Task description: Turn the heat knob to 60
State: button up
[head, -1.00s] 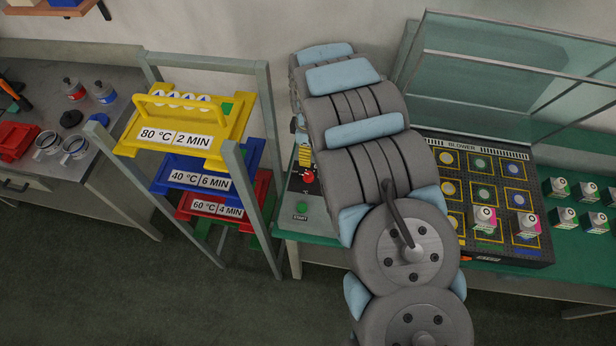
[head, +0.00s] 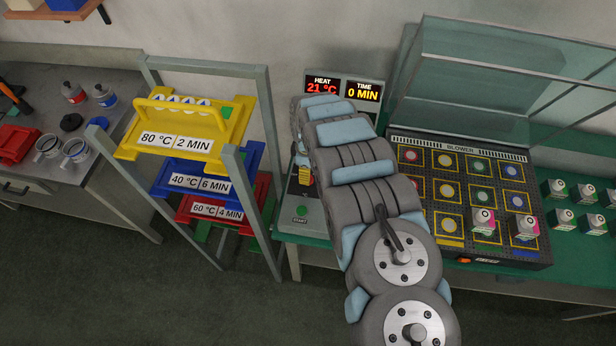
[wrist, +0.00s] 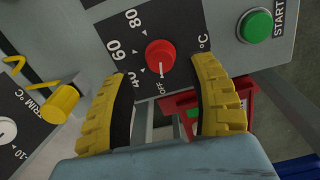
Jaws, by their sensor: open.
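The red heat knob (wrist: 160,58) shows in the wrist view on a dark scale marked OFF, 40, 60 and 80. Its white pointer mark faces OFF. My gripper (wrist: 162,75) is open, with one yellow ribbed finger on each side of the knob's near side and a gap to it on both sides. I cannot tell how far the fingertips are from the panel. In the head view my arm hides most of the control panel (head: 312,217), and a yellow finger covers most of the knob. The heat display (head: 322,86) reads 21 °C.
The green START button (wrist: 256,25) is right of the knob in the wrist view; a yellow trim knob (wrist: 60,103) is at left. The time display (head: 363,92) reads 0 MIN. A rack with a yellow tray (head: 190,130) stands left of the panel, the blower (head: 470,150) right.

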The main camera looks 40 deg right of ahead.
jog(key=shift+s+f, duration=0.15)
jog(key=shift+f, duration=0.75)
jog(key=shift+w+f, duration=0.2)
jog(key=shift+f, duration=0.95)
jog(key=shift+s+f, duration=0.1)
grip_shut()
